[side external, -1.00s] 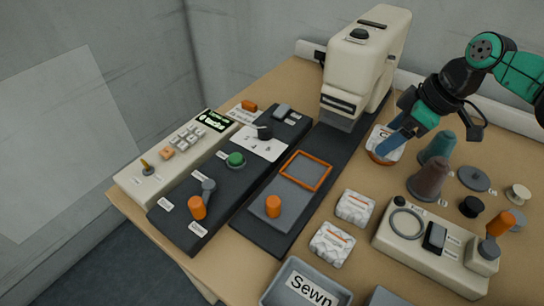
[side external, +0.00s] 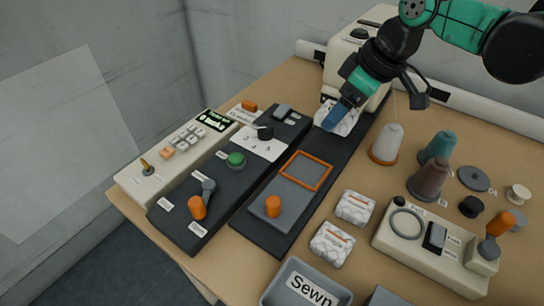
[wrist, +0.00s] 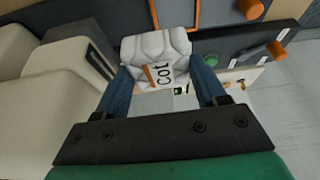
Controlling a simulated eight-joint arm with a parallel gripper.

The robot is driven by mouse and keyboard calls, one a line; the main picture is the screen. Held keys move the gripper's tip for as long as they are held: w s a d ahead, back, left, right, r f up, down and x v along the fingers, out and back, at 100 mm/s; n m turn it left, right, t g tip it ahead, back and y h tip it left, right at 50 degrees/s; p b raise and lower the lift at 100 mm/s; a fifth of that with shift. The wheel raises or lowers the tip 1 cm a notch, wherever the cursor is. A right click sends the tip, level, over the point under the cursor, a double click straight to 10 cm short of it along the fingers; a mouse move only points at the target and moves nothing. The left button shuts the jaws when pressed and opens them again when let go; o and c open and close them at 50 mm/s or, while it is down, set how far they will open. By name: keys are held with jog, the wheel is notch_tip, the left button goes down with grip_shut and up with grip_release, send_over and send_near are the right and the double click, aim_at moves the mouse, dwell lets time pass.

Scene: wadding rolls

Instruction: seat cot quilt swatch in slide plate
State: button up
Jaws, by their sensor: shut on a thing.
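The cot quilt swatch (wrist: 156,58) is white and quilted, with an orange strip and the word "cot" in the wrist view. My gripper (side external: 334,118) is shut on it, one blue finger on each side. In the side view the swatch (side external: 345,122) hangs in front of the sewing machine, partly behind the fingers, above the dark bed. The slide plate (side external: 285,201) is grey with an orange frame (side external: 306,170) and an orange knob (side external: 272,206). It lies nearer the camera than my gripper, and the frame is empty. The frame's edge also shows at the top of the wrist view.
The cream sewing machine (side external: 345,57) stands close behind my gripper. A white cone (side external: 387,145) and two darker cones stand to the right. Two other quilted swatches (side external: 355,207) lie right of the plate. A "Sewn" bin (side external: 305,287) is in front.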

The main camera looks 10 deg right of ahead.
jog(key=shift+a+f, duration=0.65)
jog(key=shift+f, duration=0.75)
jog(key=shift+a+f, duration=0.65)
jog(key=shift+f, duration=0.75)
jog(key=shift+a+f, duration=0.65)
jog(key=shift+f, duration=0.75)
jog(key=shift+f, duration=0.2)
jog(key=shift+s+f, duration=0.1)
jog(key=shift+f, duration=0.2)
jog(key=shift+f, duration=0.4)
jog(key=o, duration=1.3)
jog(key=shift+r, duration=0.1)
